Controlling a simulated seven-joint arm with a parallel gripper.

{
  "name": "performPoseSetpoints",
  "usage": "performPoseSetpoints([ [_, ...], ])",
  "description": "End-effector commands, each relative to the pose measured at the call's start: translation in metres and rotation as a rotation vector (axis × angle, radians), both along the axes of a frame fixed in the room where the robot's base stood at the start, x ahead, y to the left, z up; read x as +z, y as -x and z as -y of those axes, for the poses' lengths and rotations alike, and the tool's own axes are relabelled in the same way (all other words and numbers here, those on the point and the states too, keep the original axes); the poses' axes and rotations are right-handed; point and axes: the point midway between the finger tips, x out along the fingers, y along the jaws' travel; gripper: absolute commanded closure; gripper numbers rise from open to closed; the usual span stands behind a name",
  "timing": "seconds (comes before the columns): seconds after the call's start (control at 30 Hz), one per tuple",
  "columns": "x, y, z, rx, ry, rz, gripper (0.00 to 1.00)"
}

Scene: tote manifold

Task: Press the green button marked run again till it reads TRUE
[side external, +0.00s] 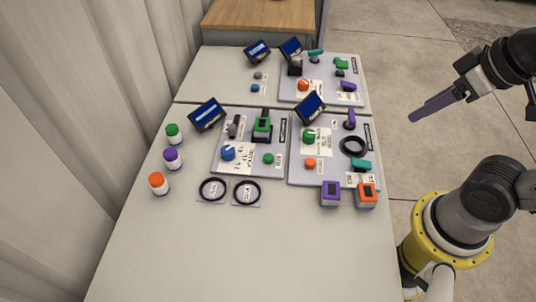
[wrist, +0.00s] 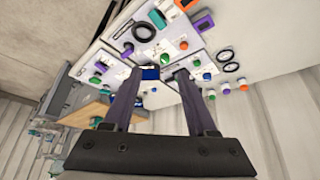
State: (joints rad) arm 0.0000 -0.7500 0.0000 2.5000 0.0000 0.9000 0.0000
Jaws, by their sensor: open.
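A small round green button (side external: 268,158) sits at the lower right of the near left panel (side external: 222,168) in the side view. A larger green knob (side external: 309,136) with a white pointer sits on the near right panel (side external: 300,178). The labels are too small to read, so I cannot tell which is marked run. Tilted blue-lit displays stand behind these panels, one at the left (side external: 207,114) and one at the right (side external: 311,107); their text is unreadable. My gripper (side external: 414,117) is off the table's right side, raised, empty and apart from everything. Its two spread fingers (wrist: 160,74) show in the wrist view.
Orange, purple and green-lidded jars (side external: 158,184) stand at the left. Two black rings (side external: 246,192) lie in front of the panels. Purple (side external: 331,203) and orange (side external: 366,203) blocks stand at the front right. A third panel (side external: 288,91) lies behind. The table's front is clear.

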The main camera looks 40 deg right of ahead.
Motion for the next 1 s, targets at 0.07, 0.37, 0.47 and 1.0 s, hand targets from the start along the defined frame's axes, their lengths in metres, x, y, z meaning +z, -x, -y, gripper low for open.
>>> performPoseSetpoints([
  [0.07, 0.0000, 0.0000, 0.0000, 0.000, 0.000, 0.000, 0.44],
  [0.37, 0.0000, 0.0000, 0.0000, 0.000, 0.000, 0.000, 0.98],
  [0.47, 0.0000, 0.0000, 0.0000, 0.000, 0.000, 0.000, 1.00],
  [1.0, 0.0000, 0.0000, 0.0000, 0.000, 0.000, 0.000, 1.00],
])
